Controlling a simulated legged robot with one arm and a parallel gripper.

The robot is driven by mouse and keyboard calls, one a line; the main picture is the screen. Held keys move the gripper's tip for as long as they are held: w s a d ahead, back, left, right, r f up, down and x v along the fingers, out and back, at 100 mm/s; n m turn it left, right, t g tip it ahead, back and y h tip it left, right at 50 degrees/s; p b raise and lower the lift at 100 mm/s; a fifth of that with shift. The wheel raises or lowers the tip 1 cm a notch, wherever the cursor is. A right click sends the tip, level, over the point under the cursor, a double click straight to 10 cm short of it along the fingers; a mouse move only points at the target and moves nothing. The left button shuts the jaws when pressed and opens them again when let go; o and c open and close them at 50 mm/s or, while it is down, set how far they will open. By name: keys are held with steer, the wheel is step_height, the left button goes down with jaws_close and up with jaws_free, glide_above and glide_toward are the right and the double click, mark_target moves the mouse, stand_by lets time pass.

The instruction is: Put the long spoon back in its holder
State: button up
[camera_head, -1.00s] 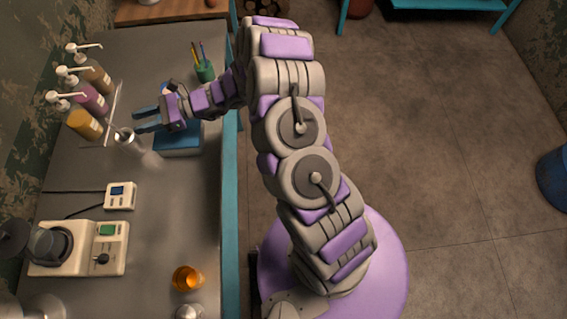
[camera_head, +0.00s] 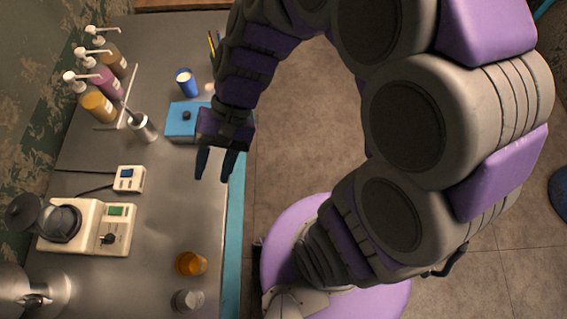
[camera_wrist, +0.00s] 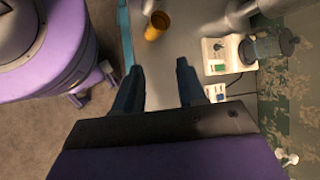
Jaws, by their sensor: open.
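The long spoon (camera_head: 131,113) stands tilted in its holder, a small metal cup (camera_head: 144,129), with its thin handle leaning up and to the left out of the rim. Its lower end is hidden inside the cup. My gripper (camera_head: 214,178) is open and empty above the right edge of the counter, to the right of and nearer than the holder, with its fingers pointing toward the bottom of the picture. In the wrist view the two dark fingers (camera_wrist: 158,68) are spread with nothing between them. The spoon and holder do not show in the wrist view.
A blue box (camera_head: 181,121) and a blue cup (camera_head: 186,83) stand right of the holder. Pump bottles (camera_head: 96,104) line the wall. A scale with a grinder (camera_head: 118,240), a small meter (camera_head: 128,179) and an orange cup (camera_head: 191,264) stand nearer. The counter's middle is clear.

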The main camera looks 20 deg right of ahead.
steer(key=s+d+n+t+h, duration=0.1)
steer(key=s+d+h, duration=0.2)
steer(key=d, duration=0.5)
steer(key=s+d+n+t+h, duration=0.1)
steer(key=s+d+t+h, duration=0.1)
steer(key=s+d, duration=0.3)
steer(key=d+h, duration=0.1)
steer(key=d, duration=0.2)
steer(key=shift+s+d+r+h, duration=0.2)
steer(key=shift+d+r+h, duration=0.05)
steer(key=shift+h, duration=0.15)
